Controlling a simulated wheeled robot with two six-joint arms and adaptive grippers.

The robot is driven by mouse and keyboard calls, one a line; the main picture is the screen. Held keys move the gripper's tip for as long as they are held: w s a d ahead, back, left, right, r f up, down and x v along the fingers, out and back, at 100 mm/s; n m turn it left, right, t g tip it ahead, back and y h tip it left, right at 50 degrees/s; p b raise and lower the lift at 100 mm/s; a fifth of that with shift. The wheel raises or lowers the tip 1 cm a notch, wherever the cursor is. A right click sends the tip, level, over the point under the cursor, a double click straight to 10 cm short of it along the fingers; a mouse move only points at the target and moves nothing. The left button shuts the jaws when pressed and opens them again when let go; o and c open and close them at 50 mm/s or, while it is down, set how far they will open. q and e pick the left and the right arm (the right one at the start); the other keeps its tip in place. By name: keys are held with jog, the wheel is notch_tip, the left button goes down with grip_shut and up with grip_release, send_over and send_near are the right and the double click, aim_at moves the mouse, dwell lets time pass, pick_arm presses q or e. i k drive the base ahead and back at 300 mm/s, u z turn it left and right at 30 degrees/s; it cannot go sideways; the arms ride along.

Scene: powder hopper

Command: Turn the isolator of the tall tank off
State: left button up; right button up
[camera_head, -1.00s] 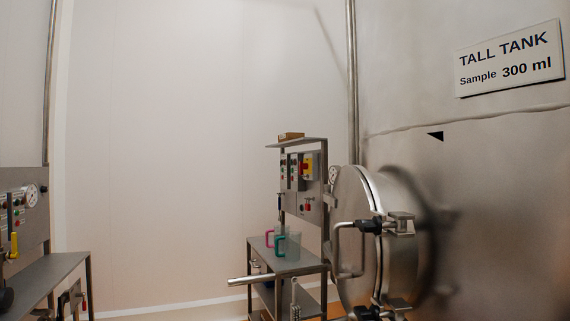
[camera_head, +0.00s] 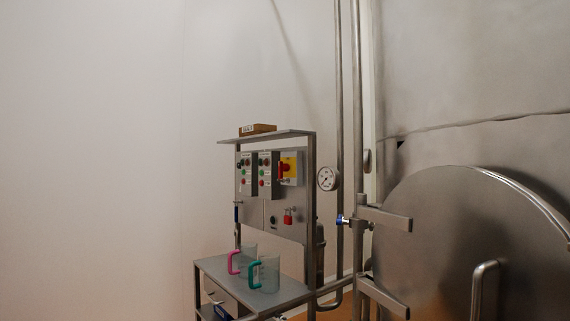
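The isolator (camera_head: 288,168) is a red rotary handle on a yellow plate, at the upper right of a grey control panel (camera_head: 255,213) in the head view. The handle's exact angle is too small to tell. The panel stands on a metal bench beside the tall tank (camera_head: 480,75), whose wall and round door (camera_head: 465,245) fill the right of the view. Neither of my grippers is in view.
Two clear jugs, one with a pink handle (camera_head: 233,262) and one with a teal handle (camera_head: 252,273), stand on the bench shelf (camera_head: 207,263).

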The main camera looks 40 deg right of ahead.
aim_at(283, 166)
jog(key=z, duration=0.45)
jog(key=i, duration=1.05)
jog(key=z, duration=0.7)
